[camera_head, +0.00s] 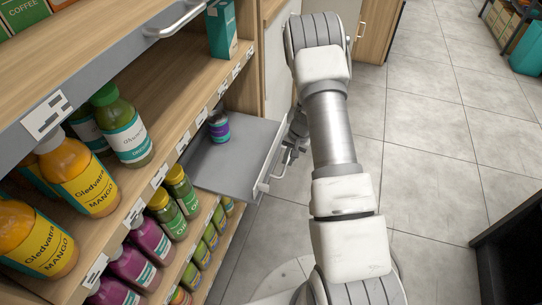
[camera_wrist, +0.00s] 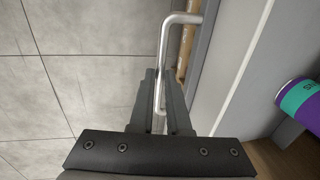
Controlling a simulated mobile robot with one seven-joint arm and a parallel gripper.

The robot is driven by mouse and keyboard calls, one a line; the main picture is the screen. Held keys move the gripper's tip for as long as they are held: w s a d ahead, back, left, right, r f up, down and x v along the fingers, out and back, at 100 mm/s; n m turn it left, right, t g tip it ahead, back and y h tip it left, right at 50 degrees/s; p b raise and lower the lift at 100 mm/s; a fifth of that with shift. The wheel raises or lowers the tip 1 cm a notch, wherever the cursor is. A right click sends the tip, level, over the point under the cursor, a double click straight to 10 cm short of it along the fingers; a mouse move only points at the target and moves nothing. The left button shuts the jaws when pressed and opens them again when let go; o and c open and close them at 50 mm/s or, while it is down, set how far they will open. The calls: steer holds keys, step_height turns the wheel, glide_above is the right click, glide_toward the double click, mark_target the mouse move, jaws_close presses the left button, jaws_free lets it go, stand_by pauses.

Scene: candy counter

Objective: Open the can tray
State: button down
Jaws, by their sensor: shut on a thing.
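The can tray (camera_head: 235,160) is a grey pull-out tray that sticks out from the shelf unit in the head view. A purple and teal can (camera_head: 219,127) stands on it, and the can also shows at the right edge of the wrist view (camera_wrist: 302,103). The tray's metal handle (camera_wrist: 181,19) is on its front panel. My gripper (camera_head: 290,150) is at the tray's front, and in the wrist view its fingers (camera_wrist: 162,100) are shut around the handle bar. The fingertips are partly hidden by my arm in the head view.
Another handle (camera_head: 176,22) juts out above. Tiled floor (camera_head: 430,130) to the right is clear; a dark counter (camera_head: 515,240) stands at the lower right.

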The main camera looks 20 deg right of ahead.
steer(key=shift+s+d+b, duration=0.2)
steer(key=shift+s+d, duration=0.6)
steer(key=shift+d, duration=0.25)
steer(key=shift+s+d+b, duration=0.2)
steer(key=shift+s+d, duration=0.55)
steer(key=shift+d, duration=0.3)
steer(key=c, duration=0.9)
jaws_free()
steer(key=d+r+p, duration=0.1)
steer(key=r, duration=0.4)
steer(key=s+r+p, duration=0.1)
steer(key=r+p, duration=0.1)
steer(key=r, duration=0.4)
steer(key=s+d+r+p, duration=0.1)
steer(key=r+p, duration=0.1)
steer(key=r, duration=0.4)
steer(key=shift+d, duration=0.35)
